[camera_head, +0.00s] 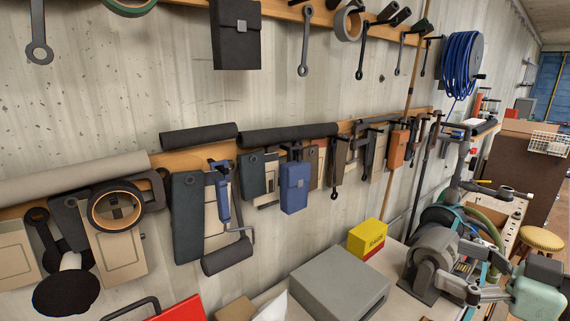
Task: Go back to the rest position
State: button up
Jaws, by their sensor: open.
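My gripper (466,279) is at the lower right of the head view, at the end of my arm. Its grey fingers point left and stand apart, with nothing visible between them. It appears in front of the workbench (405,303), near a grey bench grinder (432,262). The picture does not show clearly whether the fingers are clear of the grinder. The rest of my arm is cut off by the lower right edge.
A grey box (340,280) and a yellow box (367,237) sit on the workbench. Tools hang from wooden rails along the wall. A blue cable reel (461,63) hangs at the upper right. A yellow-topped stool (541,239) stands behind my arm.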

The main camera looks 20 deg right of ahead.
jog(key=w+a+f+m+g+h, duration=0.1)
jog(key=w+a+f, duration=0.4)
jog(key=a+f, duration=0.45)
jog(key=w+a+f+m+g+h, duration=0.15)
jog(key=w+a+f, duration=0.35)
jog(key=a, duration=0.8)
jog(key=s+a+f+h, duration=0.1)
jog(key=s+a+f, duration=0.2)
jog(key=s+a, duration=0.2)
jog(key=s+a+f+m+h, duration=0.1)
jog(key=s+a+f+h, duration=0.1)
jog(key=s+a, duration=0.4)
jog(key=a+f, duration=0.1)
jog(key=a, duration=0.2)
jog(key=shift+a+f+p, duration=0.25)
jog(key=shift+p, duration=0.1)
